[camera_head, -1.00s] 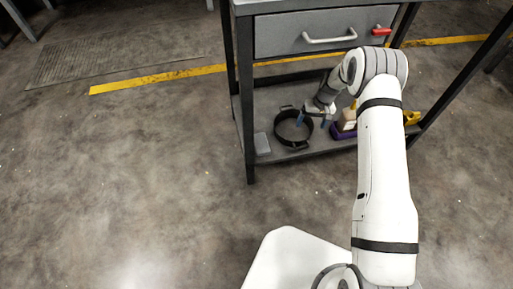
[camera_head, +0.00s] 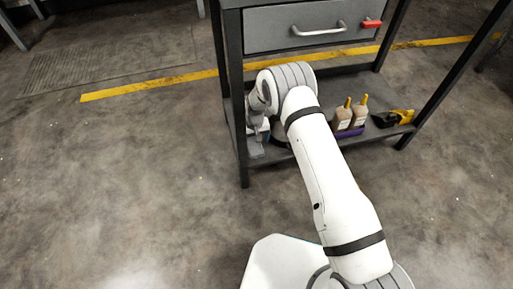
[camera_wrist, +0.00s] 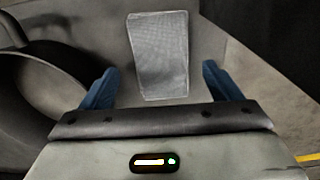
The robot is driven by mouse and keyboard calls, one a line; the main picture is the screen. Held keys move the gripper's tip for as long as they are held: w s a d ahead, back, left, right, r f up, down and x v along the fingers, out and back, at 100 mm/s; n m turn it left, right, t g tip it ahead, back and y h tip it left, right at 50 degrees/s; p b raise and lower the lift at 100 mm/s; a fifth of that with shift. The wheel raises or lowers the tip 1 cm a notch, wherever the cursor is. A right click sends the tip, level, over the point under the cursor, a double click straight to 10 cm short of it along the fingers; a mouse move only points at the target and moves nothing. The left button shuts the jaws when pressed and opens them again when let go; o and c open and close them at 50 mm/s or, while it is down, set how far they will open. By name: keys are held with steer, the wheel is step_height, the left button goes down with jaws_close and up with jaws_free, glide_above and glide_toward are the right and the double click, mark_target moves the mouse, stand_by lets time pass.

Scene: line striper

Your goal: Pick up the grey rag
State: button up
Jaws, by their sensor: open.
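The grey rag (camera_wrist: 159,55) lies flat on the lower shelf, a pale grey textured rectangle in the wrist view. It also shows in the head view (camera_head: 256,151), partly hidden by my arm's end. My gripper (camera_wrist: 158,80) is open, with its blue fingers to the left and right of the rag's near part and nothing held between them. The gripper's height above the rag is hard to judge. In the head view my gripper (camera_head: 260,132) is over the shelf's left end, mostly hidden by my wrist.
A black round pan (camera_wrist: 22,95) sits close to the left of my gripper. Two bottles with yellow tops (camera_head: 350,115) stand in a purple holder, with a black and yellow item (camera_head: 394,118) further right. The shelf's left front leg (camera_head: 243,165) and drawer (camera_head: 310,27) border the space.

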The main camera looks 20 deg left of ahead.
step_height(320, 180, down, 2)
steer(key=c, duration=1.1)
